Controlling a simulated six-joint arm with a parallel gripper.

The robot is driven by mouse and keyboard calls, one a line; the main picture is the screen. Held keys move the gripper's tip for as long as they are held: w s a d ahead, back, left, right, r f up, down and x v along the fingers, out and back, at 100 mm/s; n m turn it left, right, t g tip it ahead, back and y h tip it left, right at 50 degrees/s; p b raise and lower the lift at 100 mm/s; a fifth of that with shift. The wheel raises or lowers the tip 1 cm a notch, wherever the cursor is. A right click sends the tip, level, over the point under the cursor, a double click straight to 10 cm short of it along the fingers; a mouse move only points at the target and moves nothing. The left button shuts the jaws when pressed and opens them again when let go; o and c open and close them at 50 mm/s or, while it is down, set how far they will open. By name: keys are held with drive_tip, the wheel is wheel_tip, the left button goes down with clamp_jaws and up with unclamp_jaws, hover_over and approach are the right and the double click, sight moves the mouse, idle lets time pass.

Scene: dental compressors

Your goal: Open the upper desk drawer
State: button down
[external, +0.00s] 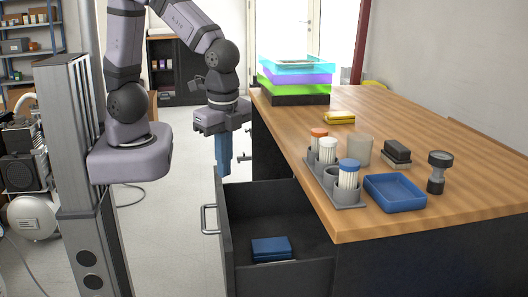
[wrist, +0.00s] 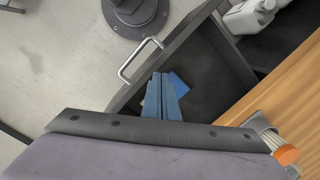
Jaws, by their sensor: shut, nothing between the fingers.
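A dark desk drawer (external: 300,192) stands pulled out from under the wooden desk top, with its inside exposed. Its metal bar handle (external: 208,219) is on the front panel, and the handle also shows in the wrist view (wrist: 141,60). A blue box (external: 271,248) lies on the drawer floor. My gripper (external: 223,172) points down with its blue fingers closed together and empty, near the far end of the drawer front. In the wrist view my fingers (wrist: 161,98) overlap the open drawer and appear apart from the handle. I cannot tell their exact height over it.
The desk top (external: 400,105) carries stacked coloured trays (external: 296,80), a cup rack (external: 335,188), a blue tray (external: 395,192) and a dark flashlight-like object (external: 438,172). White containers (wrist: 250,15) sit beside the drawer.

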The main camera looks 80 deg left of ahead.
drive_tip(key=w+a+f+n+g+h+b, duration=0.1)
drive_tip(key=w+a+f+n+g, duration=0.4)
drive_tip(key=w+a+n, duration=0.4)
drive_tip(key=s+f+n+p, duration=0.1)
drive_tip(key=s+f+n, duration=0.1)
drive_tip(key=s+f, duration=0.4)
drive_tip(key=shift+s+d+f+t, duration=0.2)
drive_tip(key=shift+s+f+t, duration=0.2)
drive_tip(key=shift+f, duration=2)
drive_tip(key=shift+s, duration=0.1)
drive_tip(key=s+p, duration=0.1)
drive_tip(key=s, duration=0.3)
